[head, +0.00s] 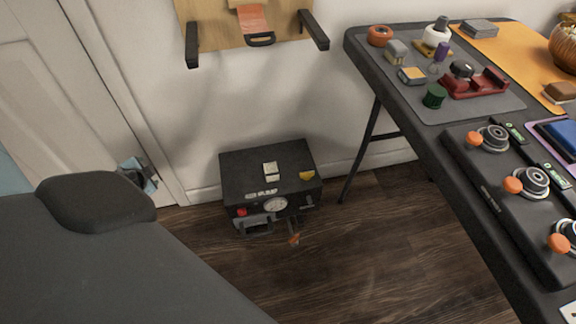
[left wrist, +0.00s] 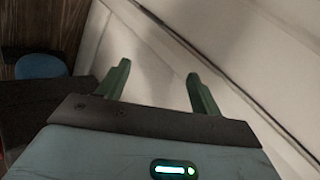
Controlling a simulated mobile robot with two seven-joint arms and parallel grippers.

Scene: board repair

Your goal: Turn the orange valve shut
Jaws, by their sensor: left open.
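A small orange piece (head: 294,238), which looks like the valve handle, shows low at the front of a black box (head: 240,166) on the floor by the wall. It is too small to tell how it is turned. The box front has a round gauge (head: 275,205) and a red knob (head: 242,212). My left gripper (left wrist: 155,80) is open and empty in the left wrist view, with its two green fingers apart in front of the pale wall. The valve does not show in that view. My right gripper is in neither view.
A dark table (head: 400,115) stands at the right, with small parts on a grey mat (head: 478,108) and a black panel (head: 485,205) with several orange knobs. A wooden board (head: 205,30) hangs above the box. The wooden floor (head: 350,270) in front is clear.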

